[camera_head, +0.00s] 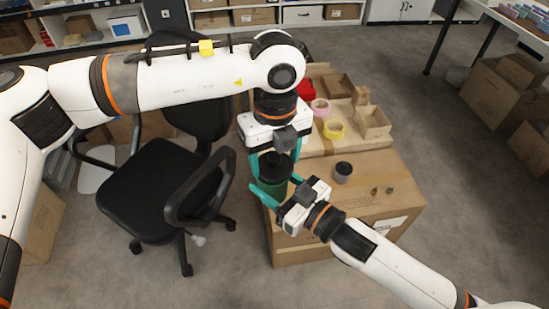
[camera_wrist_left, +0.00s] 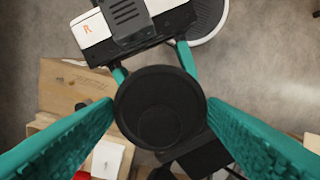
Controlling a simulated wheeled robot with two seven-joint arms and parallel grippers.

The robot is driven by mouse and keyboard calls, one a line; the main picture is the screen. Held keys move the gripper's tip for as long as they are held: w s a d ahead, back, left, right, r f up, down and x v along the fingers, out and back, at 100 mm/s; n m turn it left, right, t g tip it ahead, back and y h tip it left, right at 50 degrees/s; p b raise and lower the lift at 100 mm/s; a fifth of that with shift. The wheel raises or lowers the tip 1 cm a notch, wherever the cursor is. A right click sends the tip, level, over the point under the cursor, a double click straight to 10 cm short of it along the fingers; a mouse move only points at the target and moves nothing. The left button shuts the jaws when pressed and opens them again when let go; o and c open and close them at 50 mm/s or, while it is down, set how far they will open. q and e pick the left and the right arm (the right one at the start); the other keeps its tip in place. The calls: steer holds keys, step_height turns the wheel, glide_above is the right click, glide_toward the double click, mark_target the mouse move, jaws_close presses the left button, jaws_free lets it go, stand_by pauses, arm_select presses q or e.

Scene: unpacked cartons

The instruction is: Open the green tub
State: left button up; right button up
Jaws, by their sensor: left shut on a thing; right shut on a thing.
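The green tub (camera_head: 276,188) is held upright at the near left edge of a large carton, mostly hidden by my grippers. Its round black lid (camera_head: 276,164) is at its top and fills the middle of the left wrist view (camera_wrist_left: 160,108). My left gripper (camera_head: 275,160) comes from above, its teal fingers shut on opposite sides of the lid. My right gripper (camera_head: 279,186) comes from the lower right, shut on the tub body below the lid. Its fingers show behind the lid in the left wrist view. I cannot tell whether lid and body are apart.
A grey jar with a black lid (camera_head: 343,172) and two small items stand on the carton (camera_head: 350,215). Behind are a yellow tape roll (camera_head: 334,130), a pink roll (camera_head: 320,107) and open boxes. A black office chair (camera_head: 160,185) is close on the left.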

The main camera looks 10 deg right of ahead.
arm_select(q)
steer(key=shift+r, duration=0.4)
